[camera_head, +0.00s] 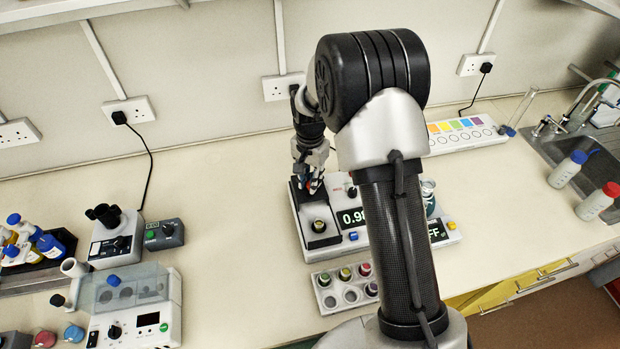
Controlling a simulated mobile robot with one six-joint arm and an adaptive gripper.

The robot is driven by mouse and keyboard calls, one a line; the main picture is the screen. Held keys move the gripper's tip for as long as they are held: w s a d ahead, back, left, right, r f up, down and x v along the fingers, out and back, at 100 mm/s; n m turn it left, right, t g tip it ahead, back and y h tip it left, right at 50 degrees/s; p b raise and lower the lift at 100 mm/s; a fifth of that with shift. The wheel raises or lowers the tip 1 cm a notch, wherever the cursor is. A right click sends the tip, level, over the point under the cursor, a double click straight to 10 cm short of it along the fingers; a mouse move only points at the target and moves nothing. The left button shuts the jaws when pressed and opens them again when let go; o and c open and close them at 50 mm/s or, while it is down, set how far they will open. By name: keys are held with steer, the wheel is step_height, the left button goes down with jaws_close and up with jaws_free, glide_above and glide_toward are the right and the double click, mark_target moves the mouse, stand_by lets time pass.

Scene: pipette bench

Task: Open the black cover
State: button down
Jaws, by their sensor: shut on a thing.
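The device (303,214) with a digital display stands on the bench behind a white vial rack. At its left end is a black compartment (320,242) with a vial (319,225) showing in it. The black cover (296,192) shows as a dark piece at the back of this compartment, behind the vial. Its exact angle is hard to tell. My gripper (311,187) points down at the cover and is shut on it. The fingertips are small, and the contact is partly hidden. My arm hides part of the device's middle.
The white rack (327,300) with several vials stands in front of the device. A microscope-like instrument (117,243) and a clear-lidded machine (140,318) stand on the left. A colour chart strip (467,139) lies at the back right. Bench between the left instruments and the device is clear.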

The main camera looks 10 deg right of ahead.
steer(key=shift+s, duration=0.1)
steer(key=c, duration=1.4)
jaws_free()
step_height(320, 180, up, 12)
